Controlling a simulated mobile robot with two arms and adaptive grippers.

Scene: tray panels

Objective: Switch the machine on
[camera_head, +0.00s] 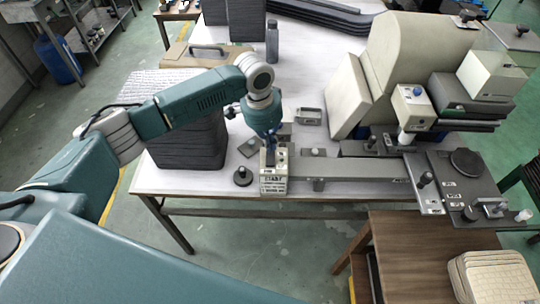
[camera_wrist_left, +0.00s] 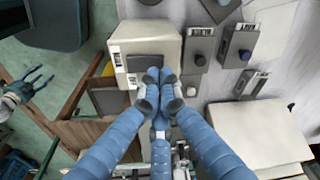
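A small cream control box (camera_head: 274,183) with printed labels, one seeming to read START, stands at the table's front edge, at the left end of a long grey bed (camera_head: 355,172). The large beige machine body (camera_head: 410,45) rises at the back right. My left gripper (camera_head: 271,143) points down at the box's top. In the left wrist view its blue fingertips (camera_wrist_left: 158,82) are drawn together over the box (camera_wrist_left: 150,42), hiding part of its dark panel. I cannot tell if they touch it. A blue-fingered hand, apparently my right gripper (camera_wrist_left: 30,88), is spread open away from the box.
A stack of dark trays (camera_head: 187,140) stands left of the box. A round black knob (camera_head: 243,176) and a small grey block (camera_head: 309,117) are near it. A bottle (camera_head: 272,40) stands farther back. A wooden table (camera_head: 415,240) with a beige cushion (camera_head: 492,275) is at lower right.

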